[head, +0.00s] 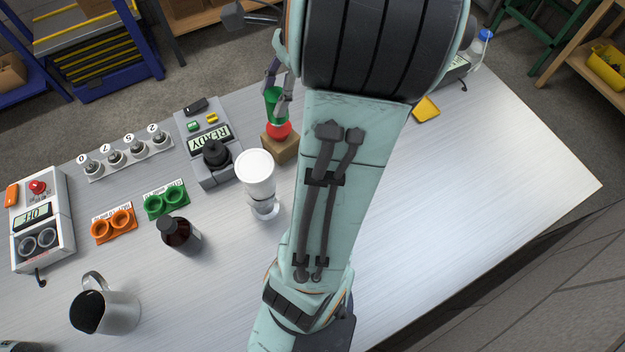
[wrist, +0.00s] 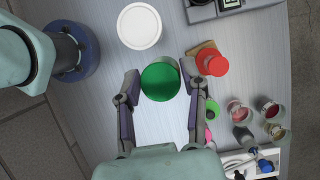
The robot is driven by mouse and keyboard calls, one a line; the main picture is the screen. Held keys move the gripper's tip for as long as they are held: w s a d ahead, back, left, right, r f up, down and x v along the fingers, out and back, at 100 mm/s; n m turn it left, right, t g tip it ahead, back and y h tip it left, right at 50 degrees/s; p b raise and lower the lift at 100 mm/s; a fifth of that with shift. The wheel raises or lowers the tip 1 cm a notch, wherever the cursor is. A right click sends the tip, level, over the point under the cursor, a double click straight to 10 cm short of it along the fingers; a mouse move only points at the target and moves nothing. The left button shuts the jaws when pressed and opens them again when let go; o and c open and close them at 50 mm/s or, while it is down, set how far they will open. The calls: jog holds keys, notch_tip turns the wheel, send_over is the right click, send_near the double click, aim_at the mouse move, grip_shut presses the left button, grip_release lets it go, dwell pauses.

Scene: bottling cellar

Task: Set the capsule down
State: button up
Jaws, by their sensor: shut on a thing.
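My gripper (head: 275,101) is shut on a green capsule (head: 272,96), near the table's far edge. In the wrist view the capsule (wrist: 160,80) is a round green piece between the two fingers of my gripper (wrist: 162,88). Below it in the head view, a red rounded piece (head: 278,130) sits on a wooden block (head: 284,149). In the wrist view the red piece (wrist: 213,63) is just right of my right finger, apart from the capsule. I cannot tell exactly how high the capsule is above the table.
A white-topped clear container (head: 257,166) stands near the block. Left of it are a READY device (head: 211,150), green cups (head: 166,201), orange cups (head: 113,223), a numbered rack (head: 130,157), a brown bottle (head: 178,235) and a jug (head: 105,309). The table's right side is mostly clear.

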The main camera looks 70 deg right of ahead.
jog(key=s, duration=0.9)
notch_tip(320, 180, down, 23)
jog(key=shift+w+d+f, duration=0.1)
jog(key=shift+f, duration=0.05)
jog(key=shift+f, duration=0.15)
jog(key=o, duration=0.6)
jog(key=shift+o, duration=0.3)
